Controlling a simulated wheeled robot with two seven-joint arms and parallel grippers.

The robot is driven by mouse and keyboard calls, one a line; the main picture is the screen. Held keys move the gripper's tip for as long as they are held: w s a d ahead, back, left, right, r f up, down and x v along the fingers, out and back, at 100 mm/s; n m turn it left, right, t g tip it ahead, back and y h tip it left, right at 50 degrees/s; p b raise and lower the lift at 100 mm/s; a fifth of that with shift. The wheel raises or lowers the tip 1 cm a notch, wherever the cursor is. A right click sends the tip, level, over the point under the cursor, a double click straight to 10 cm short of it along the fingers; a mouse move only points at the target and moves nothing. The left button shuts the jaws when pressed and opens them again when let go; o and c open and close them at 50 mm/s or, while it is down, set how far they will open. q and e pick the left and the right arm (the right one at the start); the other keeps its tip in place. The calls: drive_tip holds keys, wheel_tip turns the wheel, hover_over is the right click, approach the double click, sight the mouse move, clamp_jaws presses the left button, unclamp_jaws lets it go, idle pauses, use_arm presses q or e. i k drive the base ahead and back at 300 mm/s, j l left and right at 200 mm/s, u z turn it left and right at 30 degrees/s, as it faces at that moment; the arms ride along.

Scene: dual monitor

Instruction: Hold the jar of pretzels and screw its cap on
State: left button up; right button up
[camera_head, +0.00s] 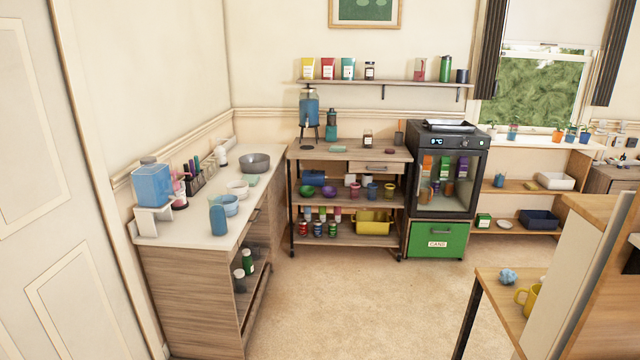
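A small jar with brownish contents (368,139) stands upright on top of the wooden cart at the back; it may be the pretzel jar, but it is too small to be sure. A flat dark disc (306,148) lies at the left of the same cart top; it could be a cap. Another small jar with a dark top (369,71) stands on the wall shelf. Neither of my grippers is in view.
The wooden cart (350,155) also bears a blue drink dispenser (310,110) and a teal bottle (331,125). A long counter (190,228) runs along the left wall. A dark glass-door cabinet (440,175) stands right of the cart. The carpet in the middle is clear.

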sight(367, 134)
drive_tip(key=i+z, duration=0.2)
drive_tip(key=i, duration=1)
drive_tip(key=i+j+z, duration=0.2)
drive_tip(key=i, duration=0.95)
drive_tip(key=i+l+z, duration=0.1)
drive_tip(key=i+l, duration=0.15)
drive_tip(key=i, duration=0.4)
drive_tip(key=i+l+z, duration=0.1)
drive_tip(key=i, duration=0.5)
drive_tip(key=i+l+z, duration=0.15)
drive_tip(key=i, duration=0.5)
drive_tip(key=i+l, duration=0.25)
drive_tip(key=l, duration=0.15)
drive_tip(key=i+l, duration=0.3)
drive_tip(key=l, duration=0.15)
drive_tip(key=i+l, duration=0.25)
drive_tip(key=l, duration=0.15)
